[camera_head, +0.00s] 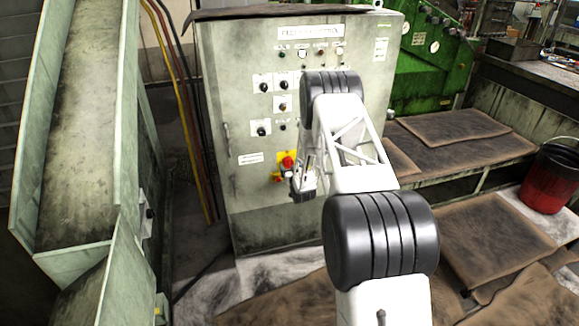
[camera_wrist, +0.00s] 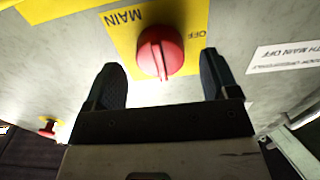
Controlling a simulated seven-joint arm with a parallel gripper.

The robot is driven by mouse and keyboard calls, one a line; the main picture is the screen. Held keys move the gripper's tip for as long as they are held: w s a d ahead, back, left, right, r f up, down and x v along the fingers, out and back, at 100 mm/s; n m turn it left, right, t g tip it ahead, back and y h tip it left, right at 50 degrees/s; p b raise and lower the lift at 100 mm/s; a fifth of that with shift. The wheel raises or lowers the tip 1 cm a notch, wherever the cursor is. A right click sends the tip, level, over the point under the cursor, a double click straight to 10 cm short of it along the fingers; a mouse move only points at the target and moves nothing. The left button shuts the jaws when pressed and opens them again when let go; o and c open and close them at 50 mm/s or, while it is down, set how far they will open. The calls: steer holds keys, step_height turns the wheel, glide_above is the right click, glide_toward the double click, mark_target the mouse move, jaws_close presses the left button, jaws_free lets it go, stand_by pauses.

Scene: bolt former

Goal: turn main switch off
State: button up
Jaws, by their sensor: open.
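The main switch (camera_wrist: 160,53) is a red rotary knob on a yellow plate (camera_wrist: 124,40) marked MAIN and OFF, which appears upside down in the wrist view. The ridge of the knob runs roughly up and down in that view. In the head view the red switch (camera_head: 288,162) sits low on the front of the grey-green cabinet (camera_head: 240,210). My gripper (camera_wrist: 160,85) is open and empty, facing the panel. Its two dark fingers stand to the left and right of the knob and a little below it in the wrist view, apart from it. In the head view my arm partly covers the area beside the switch.
Black knobs (camera_head: 262,87) and lamps are higher on the cabinet. A small red button on yellow (camera_wrist: 47,127) is at the lower left in the wrist view. A green machine (camera_head: 425,75), benches and a red bucket (camera_head: 549,180) stand to the right. Cables hang left.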

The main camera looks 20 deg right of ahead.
steer(key=shift+w, duration=1.05)
steer(key=c, duration=0.9)
